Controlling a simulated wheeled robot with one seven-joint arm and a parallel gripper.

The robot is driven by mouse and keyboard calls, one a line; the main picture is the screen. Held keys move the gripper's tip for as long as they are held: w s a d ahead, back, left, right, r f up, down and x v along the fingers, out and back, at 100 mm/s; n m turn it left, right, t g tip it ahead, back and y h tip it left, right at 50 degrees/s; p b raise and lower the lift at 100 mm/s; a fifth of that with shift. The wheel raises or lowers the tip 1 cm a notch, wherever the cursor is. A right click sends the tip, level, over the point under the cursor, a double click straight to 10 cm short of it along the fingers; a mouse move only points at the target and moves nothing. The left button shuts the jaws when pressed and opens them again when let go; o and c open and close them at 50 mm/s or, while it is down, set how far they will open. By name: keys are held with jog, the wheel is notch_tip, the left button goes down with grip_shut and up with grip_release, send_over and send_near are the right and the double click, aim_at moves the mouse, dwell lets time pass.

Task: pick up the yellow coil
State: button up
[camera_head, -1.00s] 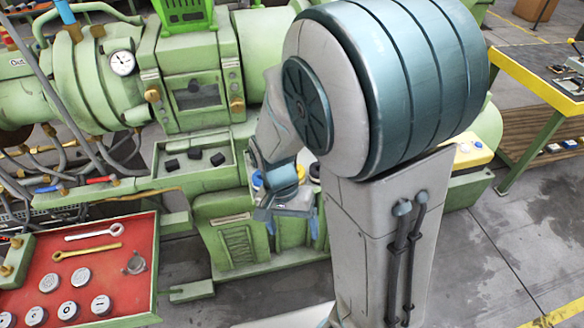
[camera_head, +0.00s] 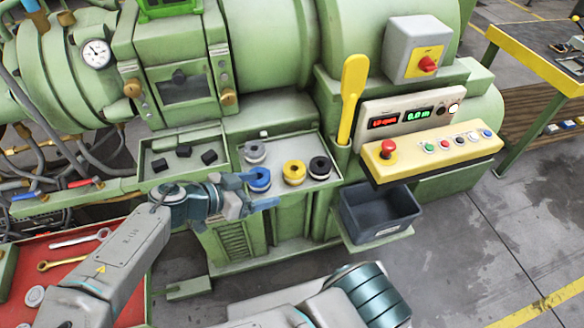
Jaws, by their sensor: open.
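The yellow coil (camera_head: 294,172) sits in a shallow tray (camera_head: 276,146) on the green machine, in the head view. A blue coil (camera_head: 259,179) is to its left, a black coil (camera_head: 320,167) to its right, and a grey coil (camera_head: 254,152) behind the blue one. My gripper (camera_head: 272,190) is open, left of and in front of the yellow coil, with its blue fingers close to the blue coil. I cannot tell whether a finger touches the blue coil. The yellow coil is in plain sight.
A yellow lever (camera_head: 352,98) rises right of the tray. A yellow control panel (camera_head: 432,152) and a dark bin (camera_head: 378,212) are farther right. A tray with black pieces (camera_head: 183,157) lies left. A red-lined tray (camera_head: 60,262) is at lower left.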

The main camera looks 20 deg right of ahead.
jog(key=w+a+r+t, duration=0.1)
send_near(292, 169)
jog(key=d, duration=0.1)
jog(key=d+f, duration=0.1)
jog(key=d, duration=0.1)
jog(key=shift+w+p, duration=0.2)
jog(key=shift+p, duration=0.15)
jog(key=shift+w+p+x, duration=0.15)
jog(key=shift+p+x, duration=0.2)
jog(key=shift+x, duration=1.2)
jog(key=shift+w+p+x, duration=0.15)
jog(key=shift+p+x, duration=0.15)
jog(key=shift+x, duration=1.25)
jog(key=shift+a+f, duration=0.1)
jog(key=shift+a, duration=0.15)
jog(key=c, duration=1.2)
